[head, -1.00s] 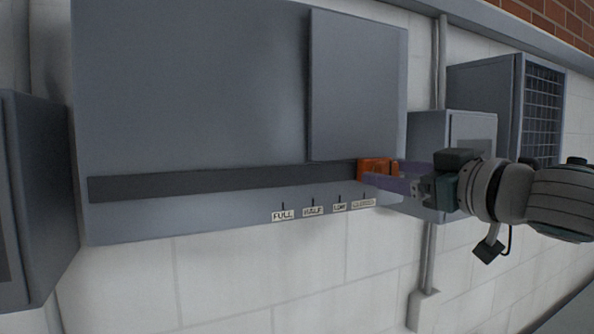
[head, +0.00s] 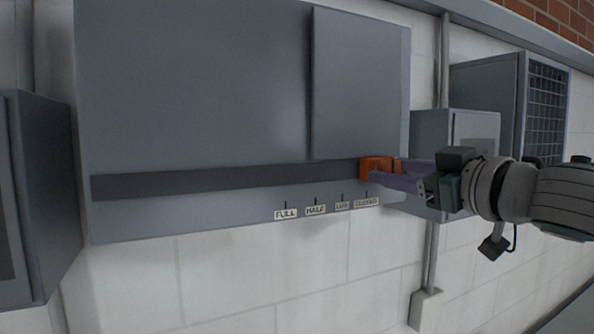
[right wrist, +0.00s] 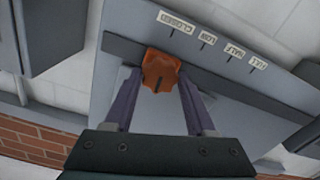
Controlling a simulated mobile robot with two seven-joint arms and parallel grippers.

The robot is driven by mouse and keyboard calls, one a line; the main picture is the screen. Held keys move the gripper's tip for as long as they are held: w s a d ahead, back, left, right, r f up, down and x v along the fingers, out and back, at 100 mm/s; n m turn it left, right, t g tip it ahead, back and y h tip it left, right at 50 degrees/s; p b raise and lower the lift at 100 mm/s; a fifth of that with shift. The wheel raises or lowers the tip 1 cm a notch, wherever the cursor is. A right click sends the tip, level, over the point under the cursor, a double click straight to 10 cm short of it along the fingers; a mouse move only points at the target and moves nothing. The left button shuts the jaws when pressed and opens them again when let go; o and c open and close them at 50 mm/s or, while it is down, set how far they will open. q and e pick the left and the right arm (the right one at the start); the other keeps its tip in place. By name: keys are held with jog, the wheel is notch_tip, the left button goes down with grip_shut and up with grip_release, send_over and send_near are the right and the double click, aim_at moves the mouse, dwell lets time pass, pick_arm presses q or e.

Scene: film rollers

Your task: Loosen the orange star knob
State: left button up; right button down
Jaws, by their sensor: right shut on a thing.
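The orange star knob (head: 374,168) sits at the right end of a dark horizontal slot (head: 220,182) on a grey wall panel, above the CLOSED label (head: 366,202). It also shows in the right wrist view (right wrist: 160,71), with a dark line across its face. My right gripper (head: 392,174) reaches in from the right, its purple fingers shut on the knob. In the right wrist view the fingers (right wrist: 158,88) lie on either side of it. The fingertips are partly hidden behind the knob there. My left gripper is not in view.
A grey sliding plate (head: 360,85) stands above the knob. Labels FULL (head: 285,214), HALF (head: 315,210) and LOW (head: 342,206) run left along the slot. Grey boxes stand at the left (head: 40,190) and right (head: 470,140) of the panel. A conduit (head: 433,260) runs down the wall.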

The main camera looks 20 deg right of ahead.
jog(key=n, duration=0.4)
jog(key=shift+n+b, duration=0.3)
jog(key=shift+n, duration=0.1)
jog(key=n, duration=0.4)
jog(key=shift+n, duration=0.3)
jog(key=shift+f+n+b, duration=0.1)
jog(key=shift+n+b, duration=0.3)
jog(key=shift+n, duration=3.7)
jog(key=shift+c, duration=1.1)
grip_release()
jog(key=shift+s+f, duration=0.1)
